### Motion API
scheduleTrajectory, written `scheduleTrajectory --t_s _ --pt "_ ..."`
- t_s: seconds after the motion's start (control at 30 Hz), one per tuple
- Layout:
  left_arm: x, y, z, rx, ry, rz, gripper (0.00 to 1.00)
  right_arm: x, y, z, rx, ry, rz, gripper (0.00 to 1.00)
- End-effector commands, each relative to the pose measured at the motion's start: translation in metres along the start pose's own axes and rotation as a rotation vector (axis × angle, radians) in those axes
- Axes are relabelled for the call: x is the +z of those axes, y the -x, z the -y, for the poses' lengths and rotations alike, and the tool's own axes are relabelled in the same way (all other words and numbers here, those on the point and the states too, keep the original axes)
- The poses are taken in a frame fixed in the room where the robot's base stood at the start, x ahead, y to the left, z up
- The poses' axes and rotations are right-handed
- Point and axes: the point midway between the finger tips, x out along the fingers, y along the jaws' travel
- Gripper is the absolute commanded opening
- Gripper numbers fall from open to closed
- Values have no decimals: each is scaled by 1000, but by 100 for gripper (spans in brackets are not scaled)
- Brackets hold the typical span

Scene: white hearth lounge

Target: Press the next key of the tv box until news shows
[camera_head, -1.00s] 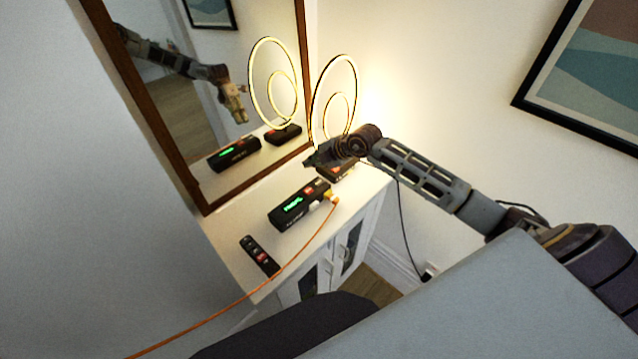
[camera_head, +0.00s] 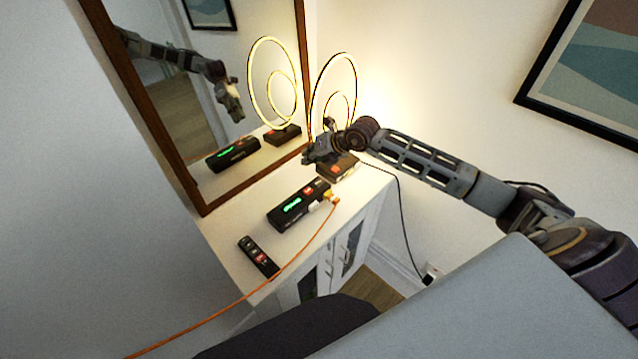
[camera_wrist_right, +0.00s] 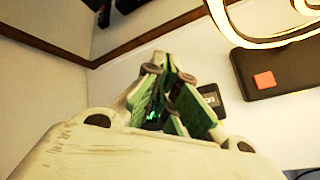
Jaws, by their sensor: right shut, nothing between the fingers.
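The tv box (camera_head: 285,215) is a black box on the white cabinet, with a green lit word on its top that is too blurred to read surely. A red key and a light key sit at its far right end. In the right wrist view part of the tv box (camera_wrist_right: 210,96) shows behind the fingers, with green glow between them. My right gripper (camera_head: 308,157) is shut and empty, raised beyond the box near the lamp. It also shows in the wrist view (camera_wrist_right: 168,64). My left gripper is not in view.
A ring lamp (camera_head: 354,82) stands on a black base (camera_head: 338,170) with a red key, close to my right gripper. A black remote (camera_head: 258,257) lies at the front. An orange cable (camera_head: 285,268) runs from the box. A mirror (camera_head: 203,205) stands behind.

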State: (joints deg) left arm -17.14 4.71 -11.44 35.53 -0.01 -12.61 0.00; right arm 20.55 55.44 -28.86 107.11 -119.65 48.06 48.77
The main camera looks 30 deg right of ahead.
Motion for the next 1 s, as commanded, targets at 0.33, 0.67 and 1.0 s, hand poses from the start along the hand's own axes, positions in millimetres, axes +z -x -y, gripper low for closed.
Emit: scheduleTrajectory --t_s 0.33,0.67,1.0 --pt "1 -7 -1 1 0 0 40 1 2 -1 -3 316 -1 0" --pt "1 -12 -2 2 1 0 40 2 5 0 -6 611 -3 0" --pt "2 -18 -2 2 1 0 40 3 9 2 -11 912 -6 0"
